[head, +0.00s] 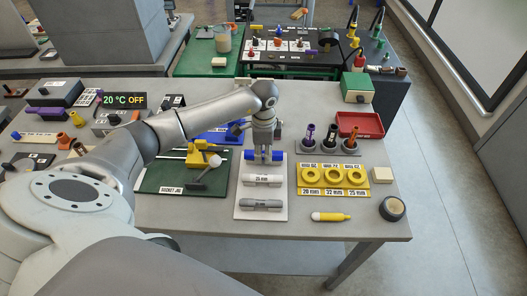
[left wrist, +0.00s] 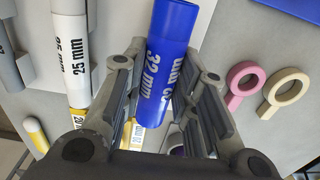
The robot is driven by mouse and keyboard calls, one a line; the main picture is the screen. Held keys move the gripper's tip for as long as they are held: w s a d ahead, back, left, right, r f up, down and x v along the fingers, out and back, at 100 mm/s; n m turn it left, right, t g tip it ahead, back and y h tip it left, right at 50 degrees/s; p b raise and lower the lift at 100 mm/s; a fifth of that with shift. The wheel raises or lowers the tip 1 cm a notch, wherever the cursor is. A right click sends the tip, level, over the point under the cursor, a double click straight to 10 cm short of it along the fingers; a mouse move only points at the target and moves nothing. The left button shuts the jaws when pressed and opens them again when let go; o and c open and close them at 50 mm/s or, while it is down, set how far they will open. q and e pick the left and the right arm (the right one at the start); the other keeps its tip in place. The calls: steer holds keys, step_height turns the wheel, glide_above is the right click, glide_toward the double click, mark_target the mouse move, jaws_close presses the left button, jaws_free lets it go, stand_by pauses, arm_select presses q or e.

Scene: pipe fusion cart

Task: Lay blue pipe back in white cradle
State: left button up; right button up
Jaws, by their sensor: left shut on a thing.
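The blue pipe (head: 277,156), marked 32 mm, lies crosswise at the back of the white cradle board (head: 244,207) in the head view. My left gripper (head: 264,152) points down and is shut on it. In the left wrist view the blue pipe (left wrist: 172,45) runs between the two fingers of my left gripper (left wrist: 170,65). I cannot tell whether it touches the cradle. A white 25 mm pipe (head: 262,180) and a grey pipe (head: 260,204) lie on the board in front of it. My right gripper is not in view.
The green socket jig (head: 160,182) stands left of the board. Yellow rings (head: 333,175) on a labelled plate, upright tools (head: 330,138) and a red tray (head: 362,124) are to the right. A yellow marker (head: 330,216) and a tape roll (head: 392,208) lie near the front right edge.

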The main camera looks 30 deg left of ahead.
arm_select(q)
steer(key=shift+f, duration=0.2)
stand_by(0.4)
steer(key=o, duration=1)
step_height(320, 180, up, 12)
steer(key=shift+r, duration=0.1)
steer(key=shift+s+d+f, duration=0.1)
steer(key=shift+f, duration=0.1)
stand_by(0.4)
